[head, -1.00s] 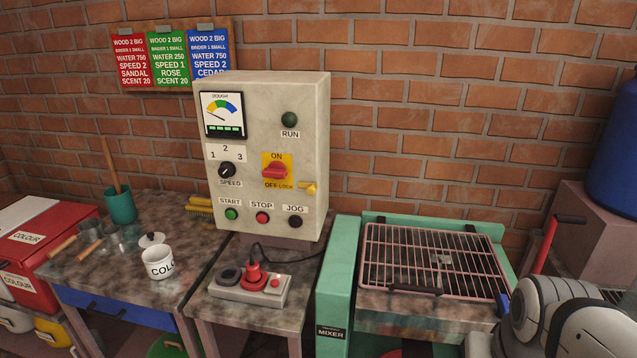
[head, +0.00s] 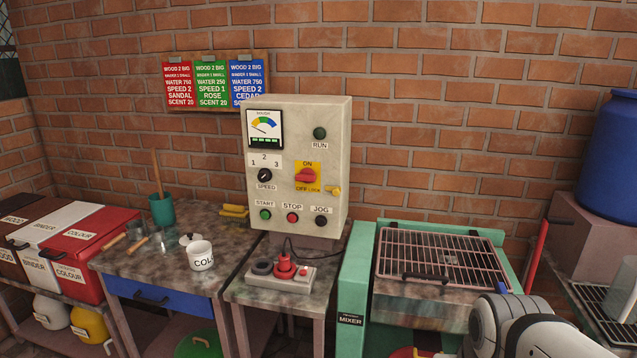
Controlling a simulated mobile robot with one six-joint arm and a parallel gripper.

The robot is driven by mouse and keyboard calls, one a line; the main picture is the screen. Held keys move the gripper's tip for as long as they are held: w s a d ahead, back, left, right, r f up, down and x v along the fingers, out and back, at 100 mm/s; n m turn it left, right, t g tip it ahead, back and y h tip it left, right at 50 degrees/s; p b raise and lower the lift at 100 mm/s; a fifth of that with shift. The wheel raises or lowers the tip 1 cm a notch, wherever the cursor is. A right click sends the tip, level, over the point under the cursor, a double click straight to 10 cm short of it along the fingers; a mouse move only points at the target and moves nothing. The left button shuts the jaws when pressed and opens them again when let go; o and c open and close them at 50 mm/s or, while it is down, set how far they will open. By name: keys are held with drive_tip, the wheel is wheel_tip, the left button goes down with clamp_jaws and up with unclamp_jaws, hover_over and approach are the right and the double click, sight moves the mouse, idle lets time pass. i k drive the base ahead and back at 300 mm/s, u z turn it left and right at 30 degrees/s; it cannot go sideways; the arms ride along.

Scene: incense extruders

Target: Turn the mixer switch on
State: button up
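A beige control box (head: 341,160) stands at the back against the brick wall. Its mixer switch (head: 306,175) is a red knob on a yellow plate, with ON above and OFF-LOCK below. The knob's handle looks roughly sideways; its exact setting is too small to tell. A small yellow piece (head: 333,190) sits at the plate's lower right; I cannot tell if it touches the knob. The RUN lamp (head: 319,133) is dark green and looks unlit. A white part of my arm shows at the lower right, apart from the box. My gripper is out of view.
The green mixer (head: 357,275) with a closed-looking grille (head: 440,255) stands right of the box. A socket block (head: 265,281) with a red plug (head: 285,267) lies in front of the box. A white cup (head: 201,256) stands on the left table. A blue barrel (head: 610,150) is at the right.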

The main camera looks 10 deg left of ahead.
sight(308, 177)
drive_tip(key=u, duration=0.05)
drive_tip(key=i, duration=1)
drive_tip(key=u, duration=0.05)
